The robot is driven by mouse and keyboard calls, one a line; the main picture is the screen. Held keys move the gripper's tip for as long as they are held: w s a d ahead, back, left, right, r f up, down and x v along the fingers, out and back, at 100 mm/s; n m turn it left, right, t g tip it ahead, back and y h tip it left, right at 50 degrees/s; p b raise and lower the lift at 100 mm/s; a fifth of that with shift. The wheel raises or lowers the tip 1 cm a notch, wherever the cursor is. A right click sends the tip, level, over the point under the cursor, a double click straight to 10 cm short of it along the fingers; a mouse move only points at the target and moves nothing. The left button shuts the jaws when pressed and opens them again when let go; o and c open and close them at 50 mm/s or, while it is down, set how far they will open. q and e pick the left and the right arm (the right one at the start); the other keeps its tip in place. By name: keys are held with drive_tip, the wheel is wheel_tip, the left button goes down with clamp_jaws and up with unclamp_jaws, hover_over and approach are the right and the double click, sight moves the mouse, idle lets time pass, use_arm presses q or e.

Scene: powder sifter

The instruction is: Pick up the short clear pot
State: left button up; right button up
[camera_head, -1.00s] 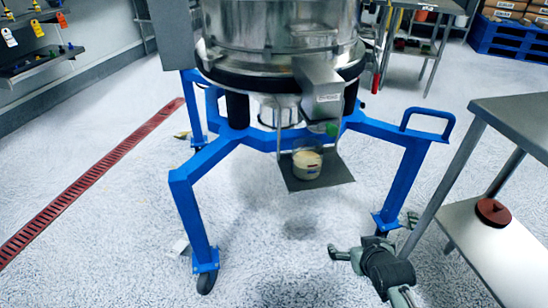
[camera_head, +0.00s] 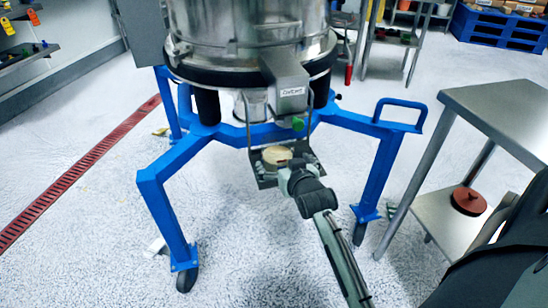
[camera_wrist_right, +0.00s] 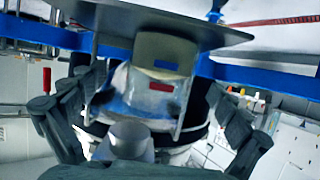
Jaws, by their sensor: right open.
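The short clear pot (camera_head: 277,155) with pale contents stands upright on a small dark tray (camera_head: 266,183) below the sifter's outlet. In the wrist view, which is upside down, the pot (camera_wrist_right: 163,62) carries a blue and a red mark and meets the tray (camera_wrist_right: 120,18). My right gripper (camera_head: 296,172) is at the tray's right front edge, close to the pot. Its fingers (camera_wrist_right: 150,115) are spread apart, with the pot ahead between them and nothing held. The gripper hides part of the tray. My left gripper is not in view.
The steel sifter (camera_head: 245,30) stands on a blue wheeled frame (camera_head: 165,170); its legs flank the tray. A green knob (camera_head: 298,124) hangs just above the tray. A steel table (camera_head: 500,110) stands at right, with a red-brown disc (camera_head: 468,201) on its lower shelf.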

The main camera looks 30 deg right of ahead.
sight(273, 150)
drive_tip(key=x, duration=0.5)
drive_tip(key=shift+a, duration=0.1)
drive_tip(key=c, duration=1.4)
drive_tip(key=shift+r, duration=0.1)
drive_tip(key=shift+c, duration=0.2)
drive_tip(key=shift+r, duration=0.15)
